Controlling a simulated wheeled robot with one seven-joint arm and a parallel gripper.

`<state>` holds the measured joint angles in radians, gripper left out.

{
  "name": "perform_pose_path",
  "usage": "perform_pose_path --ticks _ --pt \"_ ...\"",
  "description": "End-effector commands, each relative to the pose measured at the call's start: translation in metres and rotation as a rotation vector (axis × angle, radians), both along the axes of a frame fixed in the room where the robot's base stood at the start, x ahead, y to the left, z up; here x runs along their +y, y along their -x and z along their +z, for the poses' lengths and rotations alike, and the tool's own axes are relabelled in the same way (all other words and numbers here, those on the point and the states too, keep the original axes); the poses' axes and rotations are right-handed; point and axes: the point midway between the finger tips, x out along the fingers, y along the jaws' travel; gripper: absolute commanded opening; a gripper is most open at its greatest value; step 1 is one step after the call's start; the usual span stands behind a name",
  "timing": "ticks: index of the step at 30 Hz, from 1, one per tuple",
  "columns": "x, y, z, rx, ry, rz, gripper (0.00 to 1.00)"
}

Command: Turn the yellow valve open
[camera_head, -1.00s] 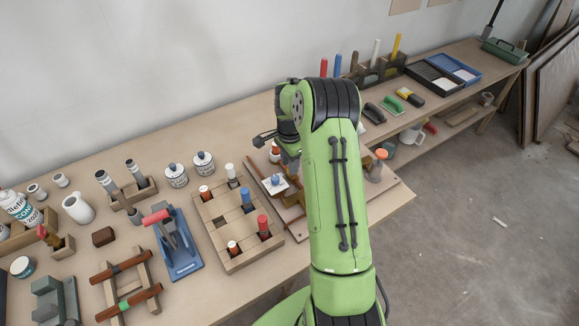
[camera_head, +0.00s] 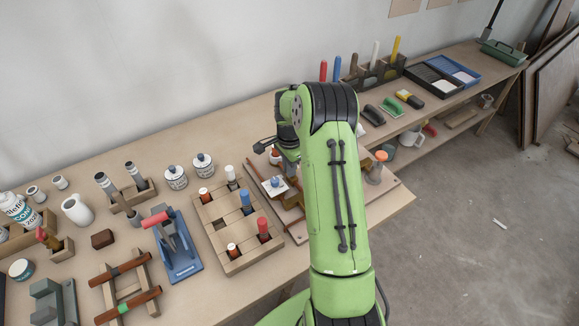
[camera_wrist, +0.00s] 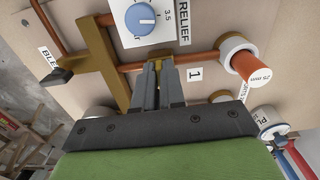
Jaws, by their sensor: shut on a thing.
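In the wrist view my gripper (camera_wrist: 159,72) is at a copper pipe on a pale panel (camera_wrist: 215,15). Its fingers are closed on a small yellow piece, the yellow valve (camera_wrist: 158,60), of which little shows between the tips. A label marked 1 is just right of the fingers. A larger brass-coloured cross-shaped piece (camera_wrist: 97,45) stands to the left, apart from the fingers. In the head view my arm covers much of the panel (camera_head: 293,224), and the valve cannot be made out there.
A blue dial (camera_wrist: 140,19) marked RELIEF is above my fingertips. A black lever (camera_wrist: 57,76) is at the left and a pipe end (camera_wrist: 250,68) at the right. On the bench (camera_head: 135,165), a slotted wooden block (camera_head: 215,232) with coloured pegs stands left of the panel.

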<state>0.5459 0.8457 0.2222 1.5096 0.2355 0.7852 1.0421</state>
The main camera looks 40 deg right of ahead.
Motion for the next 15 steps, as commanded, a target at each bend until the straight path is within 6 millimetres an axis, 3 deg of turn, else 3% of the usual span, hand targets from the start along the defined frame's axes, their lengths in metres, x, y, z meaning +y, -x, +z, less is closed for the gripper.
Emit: perform_pose_path --ticks 15 --pt "-0.0006 0.0028 0.0010 -0.001 0.002 0.356 0.00"
